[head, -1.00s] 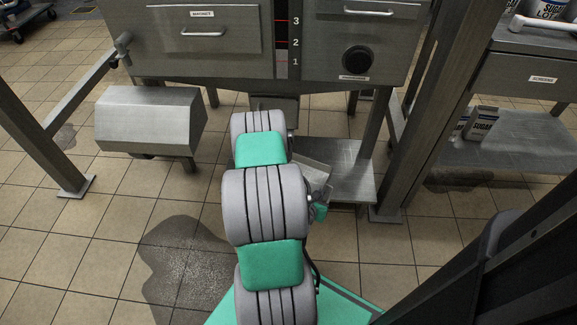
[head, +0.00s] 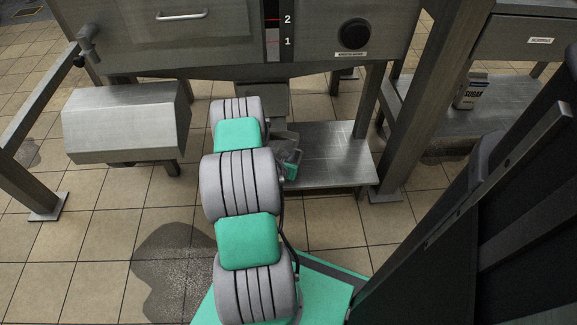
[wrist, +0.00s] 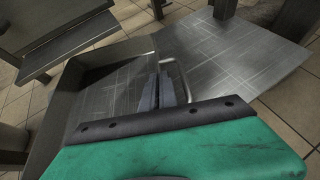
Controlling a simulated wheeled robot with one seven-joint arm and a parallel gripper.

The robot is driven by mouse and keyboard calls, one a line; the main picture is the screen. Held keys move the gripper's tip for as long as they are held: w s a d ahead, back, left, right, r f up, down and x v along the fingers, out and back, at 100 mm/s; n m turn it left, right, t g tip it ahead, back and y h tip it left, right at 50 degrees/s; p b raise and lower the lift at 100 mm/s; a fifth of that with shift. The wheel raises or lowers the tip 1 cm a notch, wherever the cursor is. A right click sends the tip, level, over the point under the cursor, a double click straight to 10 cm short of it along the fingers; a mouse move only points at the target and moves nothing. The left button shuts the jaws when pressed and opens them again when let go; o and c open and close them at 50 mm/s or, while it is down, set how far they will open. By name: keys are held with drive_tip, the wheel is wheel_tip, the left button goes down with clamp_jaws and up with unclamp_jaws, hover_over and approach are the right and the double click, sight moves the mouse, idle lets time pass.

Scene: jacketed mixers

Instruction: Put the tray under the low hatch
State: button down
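The tray (wrist: 60,105) is a shallow grey metal pan with raised walls and a wire loop handle (wrist: 184,78), seen close in the wrist view. My gripper (wrist: 158,88) has its two fingers close together at the handle and appears shut on it. In the head view a small part of the tray (head: 289,143) shows right of my arm, above the low metal shelf (head: 335,165); my arm hides the rest. A grey metal outlet (head: 268,97) hangs under the machine's middle, just behind my arm's far end; it appears to be the low hatch. Its opening is not visible.
The shelf also fills the upper right of the wrist view and is bare. A steel leg (head: 392,150) stands right of it. A metal housing (head: 125,122) juts out at left. A wet patch (head: 180,265) lies on the floor.

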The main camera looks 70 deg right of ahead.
drive_tip(key=shift+w+d+f+b, duration=0.3)
drive_tip(key=shift+w+d+f, duration=0.1)
drive_tip(key=shift+d+f, duration=0.4)
drive_tip(key=shift+w+d+f+b, duration=0.1)
drive_tip(key=shift+f+b, duration=0.4)
drive_tip(key=shift+f, duration=0.5)
drive_tip(key=shift+w+d+f+b, duration=0.1)
drive_tip(key=shift+f+b, duration=0.35)
drive_tip(key=shift+f, duration=0.5)
drive_tip(key=c, duration=1.7)
unclamp_jaws()
drive_tip(key=shift+s+a, duration=0.1)
